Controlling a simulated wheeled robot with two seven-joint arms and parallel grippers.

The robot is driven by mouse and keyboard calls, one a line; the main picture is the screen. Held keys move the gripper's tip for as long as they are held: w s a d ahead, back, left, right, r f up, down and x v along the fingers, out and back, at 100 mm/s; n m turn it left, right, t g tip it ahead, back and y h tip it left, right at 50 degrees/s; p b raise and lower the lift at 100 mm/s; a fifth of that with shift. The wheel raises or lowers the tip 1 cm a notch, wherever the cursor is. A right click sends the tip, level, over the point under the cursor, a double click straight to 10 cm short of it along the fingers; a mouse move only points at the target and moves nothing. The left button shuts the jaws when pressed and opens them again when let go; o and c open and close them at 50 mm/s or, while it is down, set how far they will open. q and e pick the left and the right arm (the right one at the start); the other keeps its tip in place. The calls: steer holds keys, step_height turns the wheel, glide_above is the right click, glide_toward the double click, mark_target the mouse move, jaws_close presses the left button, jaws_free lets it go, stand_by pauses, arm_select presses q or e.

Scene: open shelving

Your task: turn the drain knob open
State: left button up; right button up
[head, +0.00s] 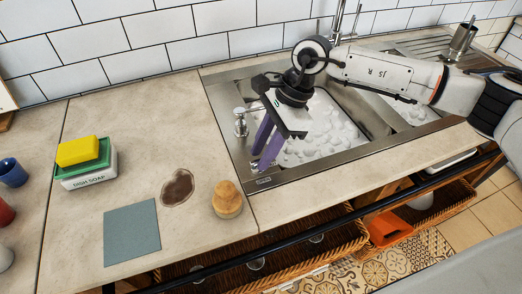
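A small metal knob (240,122), apparently the drain knob, stands upright on the left rim of the steel sink (222,95). The sink basin holds white foam. My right gripper (262,158) hangs over the left part of the sink, just right of the knob in the picture. Its two purple fingers point down and are apart, with nothing seen between them. The fingers appear separate from the knob; their exact height above the sink is hard to tell. My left gripper is out of view.
A yellow sponge (78,150) sits on a dish soap holder (86,177). A blue-grey cloth (132,234), a brown stain (178,187) and a wooden-topped brush (227,200) are on the counter. A metal cup (461,42) stands at far right. Wicker baskets (290,262) lie below.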

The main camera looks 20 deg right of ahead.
steer(key=shift+a+f, duration=0.2)
steer(key=shift+f, duration=0.3)
jaws_close()
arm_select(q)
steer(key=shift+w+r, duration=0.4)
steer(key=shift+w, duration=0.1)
